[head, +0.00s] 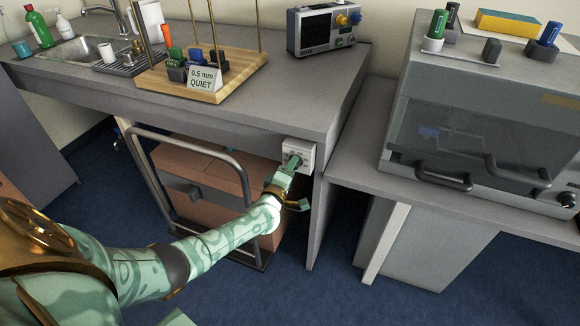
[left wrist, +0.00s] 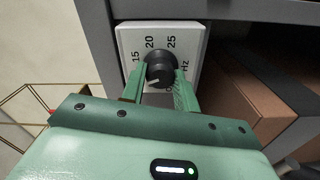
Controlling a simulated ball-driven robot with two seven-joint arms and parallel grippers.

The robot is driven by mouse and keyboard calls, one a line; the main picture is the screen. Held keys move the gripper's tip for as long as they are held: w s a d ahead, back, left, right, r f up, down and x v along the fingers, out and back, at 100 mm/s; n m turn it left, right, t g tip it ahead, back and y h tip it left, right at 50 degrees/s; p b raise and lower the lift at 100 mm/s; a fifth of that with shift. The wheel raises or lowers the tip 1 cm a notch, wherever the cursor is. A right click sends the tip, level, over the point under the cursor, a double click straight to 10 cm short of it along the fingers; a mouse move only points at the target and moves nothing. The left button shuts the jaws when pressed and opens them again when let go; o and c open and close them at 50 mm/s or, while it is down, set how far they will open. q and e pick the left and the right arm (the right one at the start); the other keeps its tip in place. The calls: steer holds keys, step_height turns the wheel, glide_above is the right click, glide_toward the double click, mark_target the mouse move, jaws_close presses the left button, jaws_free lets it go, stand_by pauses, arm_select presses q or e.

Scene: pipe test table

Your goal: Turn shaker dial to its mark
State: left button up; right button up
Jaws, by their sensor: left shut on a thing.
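The shaker dial (left wrist: 159,68) is a round black knob on a white panel (left wrist: 127,39) marked 15, 20, 25 and Hz. The panel also shows in the head view (head: 306,149), on the front of the grey bench near its right corner. My left gripper (left wrist: 160,82) is shut on the dial, with one green finger on each side of it. It shows in the head view (head: 291,164) too, where the dial is mostly hidden behind it. A pale pointer line shows at the dial's lower part, but its exact reading is hard to tell. My right gripper is not in view.
A wooden stand (head: 205,92) with a "0.5 mm QUIET" card (head: 204,79) and an instrument box (head: 325,29) sit on the bench. A trolley with brown boxes (head: 205,172) stands below. A clear-fronted cabinet (head: 480,115) is at right. Blue floor lies open in front.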

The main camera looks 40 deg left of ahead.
arm_select(q)
steer(key=m, duration=1.7)
steer(key=m+p, duration=0.1)
steer(key=m, duration=0.8)
steer(key=shift+d+f, duration=0.2)
steer(key=shift+d, duration=0.1)
steer(key=shift+m, duration=0.4)
steer(key=o, duration=1)
steer(key=shift+c, duration=0.2)
steer(key=shift+r, duration=0.1)
